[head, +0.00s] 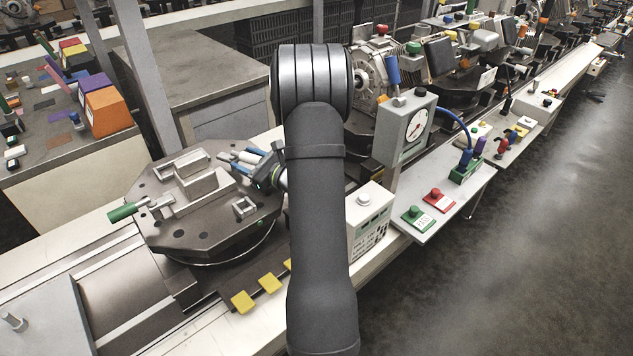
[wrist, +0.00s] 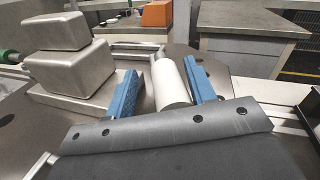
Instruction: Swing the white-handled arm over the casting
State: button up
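The casting (head: 197,182) is a grey stepped metal block on the dark round fixture plate (head: 225,232). In the wrist view the casting (wrist: 70,72) stands at upper left, apart from the fingers. The white handle (wrist: 171,84) of the arm lies between the two blue fingers of my gripper (wrist: 160,90), with a gap visible on the left and a narrower one on the right. My gripper is open around it, not closed on it. In the head view my gripper (head: 250,163) is at the plate's right rear edge. The arm beyond the handle is largely hidden.
A green-handled arm (head: 126,211) sits at the plate's left side. A white box with keys (head: 368,222) and a gauge box (head: 404,130) stand to the right. Orange and purple blocks (head: 108,109) are on the rear-left bench. Yellow tabs (head: 243,301) line the front.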

jog(key=shift+s+a+m+t+h, duration=0.3)
jog(key=shift+m+t+h, duration=0.25)
jog(key=shift+t, duration=0.25)
jog(key=v, duration=1.7)
jog(key=s+d+r+n+g+h, duration=0.4)
jog(key=s+d+r+n, duration=0.1)
jog(key=d+r+n, duration=0.1)
jog(key=shift+d+r+n, duration=0.35)
jog(key=shift+d+n, duration=0.1)
jog(key=shift+n, duration=0.8)
